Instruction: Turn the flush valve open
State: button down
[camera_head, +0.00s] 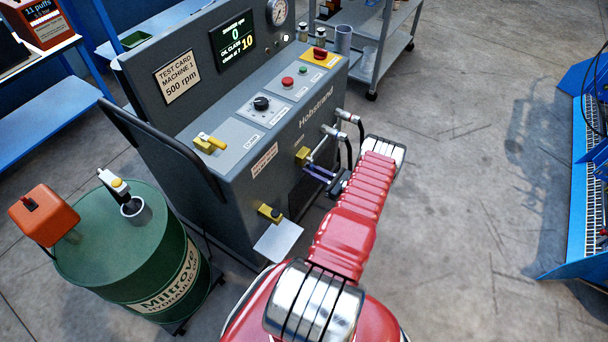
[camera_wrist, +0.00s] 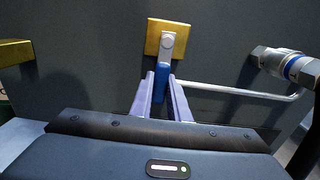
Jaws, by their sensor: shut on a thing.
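The valve in my jaws, which I take to be the flush valve, has a square brass body (camera_wrist: 154,38) on the machine's dark front. Its short lever has a silver pivot end and a blue grip (camera_wrist: 162,72), and points straight down in the wrist view. My gripper (camera_wrist: 161,88) has its two purple fingers on either side of the blue grip, shut on it. In the head view the brass body (camera_head: 302,156) shows at the front face, with my gripper (camera_head: 312,171) reaching it from the right. The lever is hidden there.
A bent metal pipe (camera_wrist: 235,91) runs just right of the lever to a hose coupling (camera_wrist: 290,65). A second brass valve (camera_head: 268,212) sits lower left above a grey plate (camera_head: 278,242).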

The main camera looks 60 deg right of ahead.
jog(key=shift+w+f, duration=0.1)
jog(key=shift+w, duration=0.05)
dwell(0.3)
jog(key=c, duration=1.7)
grip_release()
jog(key=s, duration=1.3)
jog(key=shift+s, duration=0.4)
